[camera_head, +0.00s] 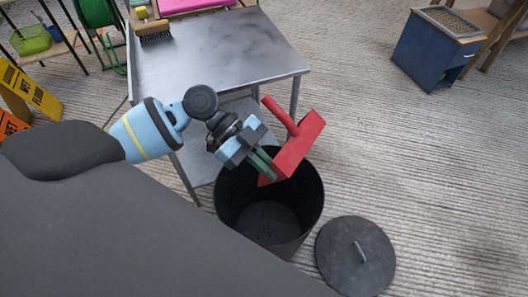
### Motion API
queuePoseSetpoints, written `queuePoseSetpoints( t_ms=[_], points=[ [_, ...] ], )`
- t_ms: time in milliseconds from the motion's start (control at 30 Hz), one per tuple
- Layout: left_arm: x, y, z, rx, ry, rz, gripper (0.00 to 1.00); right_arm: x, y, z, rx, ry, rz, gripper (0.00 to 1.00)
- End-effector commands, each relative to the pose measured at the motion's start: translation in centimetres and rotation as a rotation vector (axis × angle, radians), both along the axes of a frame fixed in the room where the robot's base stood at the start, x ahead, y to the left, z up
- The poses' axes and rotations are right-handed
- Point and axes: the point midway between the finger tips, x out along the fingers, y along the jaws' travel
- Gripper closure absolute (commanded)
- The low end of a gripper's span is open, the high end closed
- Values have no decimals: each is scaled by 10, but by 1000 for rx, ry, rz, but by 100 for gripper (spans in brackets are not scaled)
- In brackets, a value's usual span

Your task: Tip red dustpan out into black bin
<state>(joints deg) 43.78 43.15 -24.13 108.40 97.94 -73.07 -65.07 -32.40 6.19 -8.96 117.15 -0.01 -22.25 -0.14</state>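The red dustpan (296,148) is tilted above the far rim of the black bin, with its handle pointing up and left. The black bin (302,217) stands open on the floor, and its visible inside looks dark and empty. My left gripper (262,162) is at the dustpan's left edge, with its greenish fingers closed against the red pan. The exact contact is partly hidden. I cannot see any contents in the dustpan from this angle. My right gripper is not in view.
A round black lid (355,262) with a handle lies on the floor right of the bin. A metal table (215,55) stands behind it, with a brush (150,27) on its left edge. A blue box (432,50) is at the upper right.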

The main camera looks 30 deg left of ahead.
Motion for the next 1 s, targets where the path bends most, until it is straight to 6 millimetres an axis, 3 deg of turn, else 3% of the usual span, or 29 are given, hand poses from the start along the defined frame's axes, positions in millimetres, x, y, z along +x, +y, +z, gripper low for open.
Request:
queuePoseSetpoints(
  t_ms=[100,233,567,1000],
  points=[
    [-2,4,-21,6,-2,-58,100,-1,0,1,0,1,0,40],
    [-4,6,-33,7,-4,-88,100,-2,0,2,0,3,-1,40],
    [-5,3,-35,27,-9,-96,100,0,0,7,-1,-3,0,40],
    [-7,-27,-42,294,-43,-97,100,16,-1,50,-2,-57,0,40]
  ],
)
